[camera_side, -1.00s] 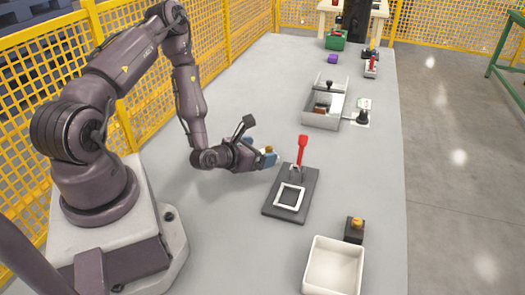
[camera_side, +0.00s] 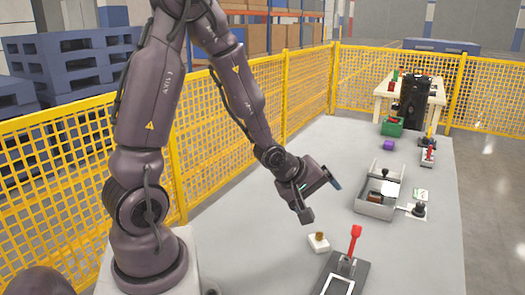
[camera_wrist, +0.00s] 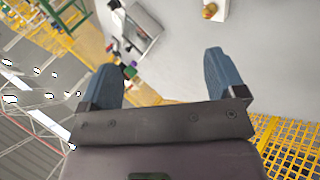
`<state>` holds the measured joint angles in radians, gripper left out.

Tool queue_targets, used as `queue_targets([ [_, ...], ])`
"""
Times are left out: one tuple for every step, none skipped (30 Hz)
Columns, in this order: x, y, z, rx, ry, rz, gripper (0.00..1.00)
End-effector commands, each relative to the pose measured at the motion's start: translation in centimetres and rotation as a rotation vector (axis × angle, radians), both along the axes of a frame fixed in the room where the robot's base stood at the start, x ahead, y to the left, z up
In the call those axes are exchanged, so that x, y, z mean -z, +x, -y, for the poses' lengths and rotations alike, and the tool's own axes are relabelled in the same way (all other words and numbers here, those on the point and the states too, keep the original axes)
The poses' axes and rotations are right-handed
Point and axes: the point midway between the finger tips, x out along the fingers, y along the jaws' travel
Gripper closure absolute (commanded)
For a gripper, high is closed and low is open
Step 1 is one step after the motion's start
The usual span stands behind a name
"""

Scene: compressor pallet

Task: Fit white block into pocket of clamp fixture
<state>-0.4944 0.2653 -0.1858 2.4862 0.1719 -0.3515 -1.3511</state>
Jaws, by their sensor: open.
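The white block (camera_side: 318,244), with an orange-brown knob on top, sits on the grey table left of the clamp fixture, apart from it. The wrist view also shows the white block (camera_wrist: 221,12), cut by the top edge. The clamp fixture (camera_side: 357,272) is a dark plate with a raised red handle and a white square frame, the pocket; its near part is cut off by the picture's bottom edge. My gripper (camera_side: 322,199) is tilted in the air above and behind the block, clear of it. In the wrist view my gripper (camera_wrist: 160,75) has its blue fingers apart, with nothing between them.
A grey open box (camera_side: 377,208) stands further back, with a black knobbed piece (camera_side: 419,210) beside it. A purple cube (camera_side: 389,145), a green bin (camera_side: 392,126) and a small red-handled device (camera_side: 428,157) lie at the far end. Yellow mesh fencing (camera_side: 230,130) runs along the left.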

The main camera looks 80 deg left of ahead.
Motion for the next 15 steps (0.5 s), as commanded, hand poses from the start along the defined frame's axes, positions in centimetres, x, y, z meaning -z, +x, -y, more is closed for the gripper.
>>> queue_targets([
  [-2.4,-0.2,0.8,0.1,0.102,-0.025,0.11],
  [-3.5,-0.5,1.2,0.158,0.16,-0.052,0.11],
  [-5.0,-1.1,1.9,0.24,0.233,-0.085,0.11],
  [-6.1,-1.6,2.4,0.3,0.284,-0.11,0.11],
  [-7.2,-2.2,2.9,0.36,0.333,-0.135,0.11],
  [-8.6,-3.1,3.7,0.444,0.394,-0.162,0.11],
  [-9.6,-3.9,4.2,0.506,0.437,-0.184,0.11],
  [-10.6,-4.7,4.8,0.57,0.477,-0.201,0.11],
  [-11.8,-5.8,5.6,0.657,0.527,-0.224,0.11],
  [-12.6,-6.8,6.1,0.719,0.561,-0.237,0.11],
  [-13.3,-7.7,6.6,0.782,0.59,-0.249,0.11],
  [-14.2,-8.9,7.3,0.864,0.628,-0.261,0.11],
  [-14.8,-9.8,7.7,0.92,0.651,-0.269,0.11],
  [-15.2,-10.7,8.1,0.974,0.671,-0.275,0.11],
  [-15.8,-11.7,8.5,1.039,0.696,-0.279,0.11],
])
